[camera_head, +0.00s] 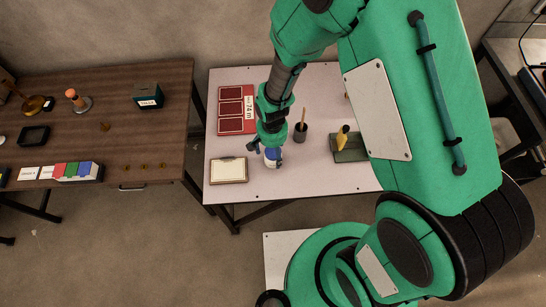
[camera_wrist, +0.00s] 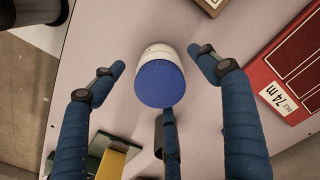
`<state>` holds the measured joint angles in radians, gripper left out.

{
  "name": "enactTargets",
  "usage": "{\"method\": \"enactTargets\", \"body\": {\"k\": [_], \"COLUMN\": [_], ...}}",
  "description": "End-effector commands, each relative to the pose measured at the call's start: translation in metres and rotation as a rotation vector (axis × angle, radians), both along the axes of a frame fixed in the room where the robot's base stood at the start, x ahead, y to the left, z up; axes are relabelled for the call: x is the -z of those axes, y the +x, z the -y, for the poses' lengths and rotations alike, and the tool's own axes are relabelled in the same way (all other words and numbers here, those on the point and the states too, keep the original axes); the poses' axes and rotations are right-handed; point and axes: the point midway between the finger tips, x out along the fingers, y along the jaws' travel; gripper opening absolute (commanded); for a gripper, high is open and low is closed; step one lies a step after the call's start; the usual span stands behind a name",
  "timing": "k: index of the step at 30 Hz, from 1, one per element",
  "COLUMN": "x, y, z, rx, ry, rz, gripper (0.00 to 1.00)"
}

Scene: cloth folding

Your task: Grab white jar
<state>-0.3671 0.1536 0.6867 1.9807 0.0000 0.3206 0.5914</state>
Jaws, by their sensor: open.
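The white jar (camera_wrist: 158,50) has a blue lid (camera_wrist: 160,83) and stands on the pale table. In the wrist view it sits between the spread fingers of my gripper (camera_wrist: 157,62), with a gap on each side. In the head view my gripper (camera_head: 268,152) is low over the front part of the table, around the jar (camera_head: 272,160), which is partly hidden by the fingers. The gripper is open and no finger visibly touches the jar.
Near the jar on the pale table (camera_head: 310,182) are a red board (camera_head: 237,124), a framed card (camera_head: 229,170), a dark cup with a stick (camera_head: 300,133) and a green tray with a yellow object (camera_head: 345,145). A brown table (camera_head: 140,130) stands left.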

Motion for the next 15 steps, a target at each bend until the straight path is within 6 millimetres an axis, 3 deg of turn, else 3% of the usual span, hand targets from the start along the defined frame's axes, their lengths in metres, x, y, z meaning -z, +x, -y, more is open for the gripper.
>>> {"method": "enactTargets", "body": {"k": [7, 15], "x": [0.009, 0.040], "y": [0.000, 0.000], "z": [0.001, 0.002], "rx": [0.000, 0.000], "ry": [0.000, -0.001], "rz": [-0.001, -0.001], "gripper": [0.75, 0.75]}}
